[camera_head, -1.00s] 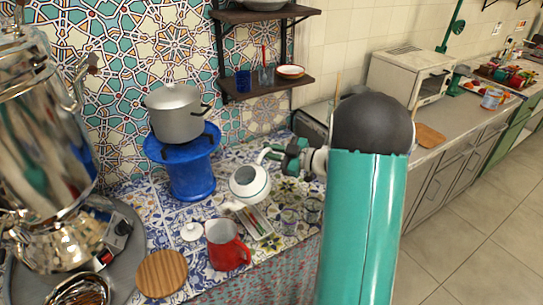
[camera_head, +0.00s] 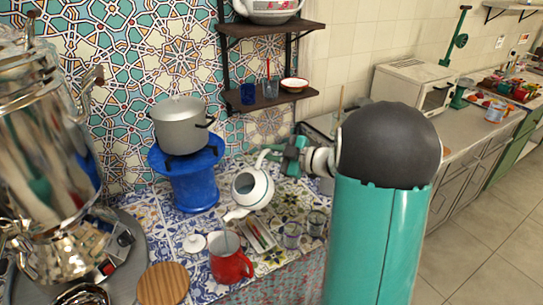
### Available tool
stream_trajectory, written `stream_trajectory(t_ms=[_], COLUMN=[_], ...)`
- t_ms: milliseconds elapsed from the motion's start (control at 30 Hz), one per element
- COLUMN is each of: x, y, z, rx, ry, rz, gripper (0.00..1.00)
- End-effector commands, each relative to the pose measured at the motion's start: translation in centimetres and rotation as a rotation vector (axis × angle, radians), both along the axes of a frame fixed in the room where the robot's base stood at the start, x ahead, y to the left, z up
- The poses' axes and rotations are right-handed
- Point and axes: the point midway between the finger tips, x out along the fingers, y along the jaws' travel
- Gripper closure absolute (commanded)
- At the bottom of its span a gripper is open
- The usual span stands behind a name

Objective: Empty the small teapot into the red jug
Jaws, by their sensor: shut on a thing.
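The small white teapot (camera_head: 252,188) is held up above the tiled counter, tilted with its spout (camera_head: 235,214) down and to the left. Its open top faces the camera. My gripper (camera_head: 272,155) is shut on the teapot at its handle side; the fingertips are partly hidden. The red jug (camera_head: 231,264) stands upright on the counter below and left of the teapot. The spout tip is just above the jug's rim, and a greyish patch shows in the jug's mouth. I cannot tell whether liquid is flowing. A white lid (camera_head: 195,244) lies left of the jug.
A large samovar (camera_head: 45,150) fills the left. A blue stand (camera_head: 190,185) bears a grey pot (camera_head: 181,125) behind. A round wooden board (camera_head: 163,285) lies front left. Glasses (camera_head: 291,234) and a small tray (camera_head: 260,236) are right of the jug. A shelf (camera_head: 267,96) hangs above.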

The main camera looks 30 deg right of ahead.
Motion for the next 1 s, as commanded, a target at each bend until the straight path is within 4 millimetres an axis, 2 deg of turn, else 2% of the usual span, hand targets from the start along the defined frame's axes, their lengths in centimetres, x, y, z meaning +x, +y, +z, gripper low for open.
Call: stream_trajectory(t_ms=[1000], x=[-1.4], y=[3.5], z=[5.0], rx=[-0.25], ry=[-0.107], rz=[0.001], gripper=[1.0])
